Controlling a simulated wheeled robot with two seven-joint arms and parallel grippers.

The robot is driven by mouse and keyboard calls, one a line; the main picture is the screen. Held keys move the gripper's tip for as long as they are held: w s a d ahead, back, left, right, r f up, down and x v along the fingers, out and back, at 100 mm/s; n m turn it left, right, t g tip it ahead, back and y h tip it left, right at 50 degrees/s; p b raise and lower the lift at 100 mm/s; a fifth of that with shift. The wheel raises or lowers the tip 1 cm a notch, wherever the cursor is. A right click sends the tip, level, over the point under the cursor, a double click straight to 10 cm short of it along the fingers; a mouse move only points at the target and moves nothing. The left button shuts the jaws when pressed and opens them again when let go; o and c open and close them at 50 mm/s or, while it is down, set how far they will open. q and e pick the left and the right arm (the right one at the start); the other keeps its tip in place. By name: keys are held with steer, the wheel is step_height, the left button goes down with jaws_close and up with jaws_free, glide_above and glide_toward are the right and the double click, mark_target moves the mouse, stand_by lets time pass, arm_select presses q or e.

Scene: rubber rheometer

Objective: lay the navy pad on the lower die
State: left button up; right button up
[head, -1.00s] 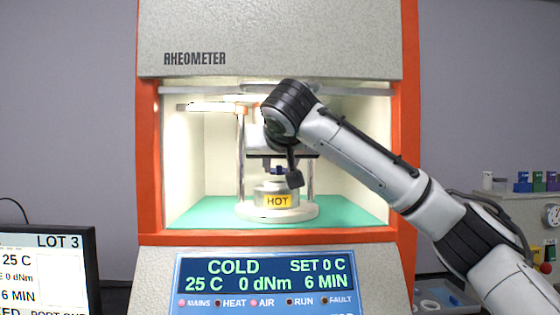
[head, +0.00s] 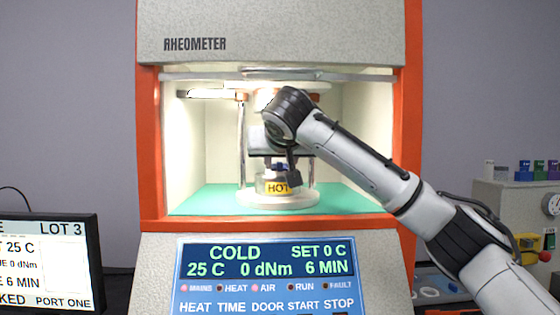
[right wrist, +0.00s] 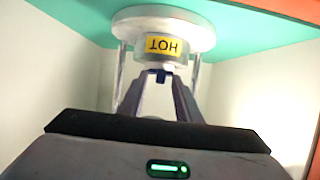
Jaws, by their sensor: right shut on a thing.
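The lower die (head: 262,187) is a pale metal cylinder with a yellow HOT label, on a white round base (head: 290,203) inside the rheometer chamber. In the right wrist view the die (right wrist: 192,42) appears upside down at the top. My right gripper (right wrist: 161,74) reaches in from the right in the head view and is shut on the small navy pad (right wrist: 160,77). The pad is at the die's upper end; I cannot tell whether they touch. My left gripper is out of view.
The orange chamber frame (head: 151,150) surrounds the opening. Metal posts (head: 241,150) stand beside the die, and a plate hangs above. The green chamber floor (head: 215,198) is clear. A control panel (head: 265,260) is below, a monitor (head: 50,262) at the left.

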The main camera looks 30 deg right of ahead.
steer(key=shift+f, duration=0.1)
steer(key=o, duration=1.1)
steer(key=shift+s+a+f+b, duration=0.1)
steer(key=shift+s+a+b, duration=0.1)
steer(key=shift+b, duration=0.15)
steer(key=s+a+b, duration=0.1)
steer(key=s, duration=0.1)
steer(key=s+a+b, duration=0.1)
steer(key=shift+s+a, duration=0.1)
steer(key=shift+s, duration=0.25)
steer(key=f+b+v, duration=0.1)
steer(key=b+v, duration=0.2)
steer(key=v, duration=0.4)
steer(key=shift+s+f, duration=0.2)
steer(key=shift+s, duration=0.15)
steer(key=shift+a, duration=0.15)
